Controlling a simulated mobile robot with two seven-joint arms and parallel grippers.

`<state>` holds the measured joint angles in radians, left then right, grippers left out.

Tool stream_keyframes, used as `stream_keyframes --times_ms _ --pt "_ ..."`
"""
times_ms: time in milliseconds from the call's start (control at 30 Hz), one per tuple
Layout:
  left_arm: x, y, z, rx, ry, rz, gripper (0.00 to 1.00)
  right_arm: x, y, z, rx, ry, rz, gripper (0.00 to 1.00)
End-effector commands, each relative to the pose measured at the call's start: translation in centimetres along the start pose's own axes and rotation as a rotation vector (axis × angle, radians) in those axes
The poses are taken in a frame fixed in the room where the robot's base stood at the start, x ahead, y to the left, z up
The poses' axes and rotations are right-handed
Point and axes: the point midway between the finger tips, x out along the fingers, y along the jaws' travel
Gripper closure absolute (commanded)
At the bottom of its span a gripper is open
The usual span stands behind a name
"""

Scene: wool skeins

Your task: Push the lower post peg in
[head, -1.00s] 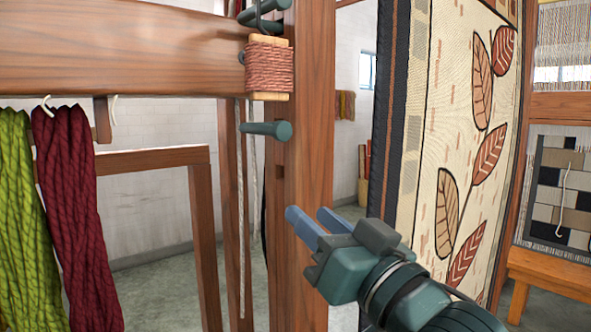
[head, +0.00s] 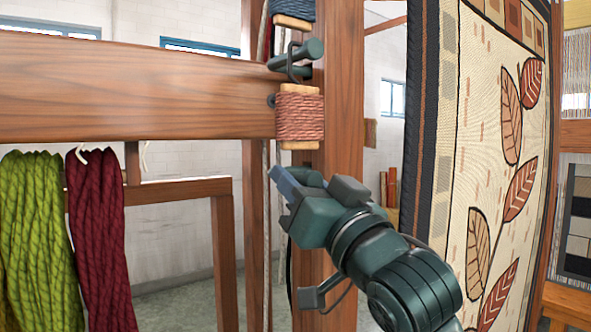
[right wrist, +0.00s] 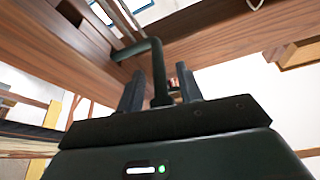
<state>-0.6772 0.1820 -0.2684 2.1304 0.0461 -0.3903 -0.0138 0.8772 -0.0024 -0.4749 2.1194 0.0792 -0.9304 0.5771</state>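The lower post peg (head: 308,177) is a dark green rod on the wooden post, just below the pink skein. In the head view my right gripper (head: 290,182) covers much of it. In the right wrist view the peg (right wrist: 158,75) shows as a bent dark bar, and part of it lies between the two fingers of my right gripper (right wrist: 161,90). Narrow gaps seem to show on both sides of it, so the fingers look open around it. My left gripper is not in view.
The pink skein (head: 300,117) hangs right above my right gripper, with the upper peg (head: 296,58) above that. A wooden beam (head: 130,90) runs left, with green (head: 38,230) and dark red (head: 100,230) skeins below. A patterned rug (head: 490,180) hangs to the right.

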Motion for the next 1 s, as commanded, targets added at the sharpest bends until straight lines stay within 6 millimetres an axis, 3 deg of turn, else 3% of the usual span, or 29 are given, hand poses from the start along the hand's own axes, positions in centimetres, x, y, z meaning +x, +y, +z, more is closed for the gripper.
stream_keyframes --times_ms 133,467,900,1000 --pt "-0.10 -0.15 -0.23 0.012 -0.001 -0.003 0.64 1.25 -0.04 -0.05 0.000 0.000 0.000 0.64" --pt "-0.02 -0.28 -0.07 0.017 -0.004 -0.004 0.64 1.50 -0.03 0.01 0.000 0.001 -0.001 0.64" --pt "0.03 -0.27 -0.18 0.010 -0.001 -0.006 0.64 1.47 -0.02 0.01 0.000 0.000 0.000 1.00" --pt "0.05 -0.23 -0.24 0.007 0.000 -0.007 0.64 1.47 -0.02 0.02 0.000 0.000 0.000 1.00"
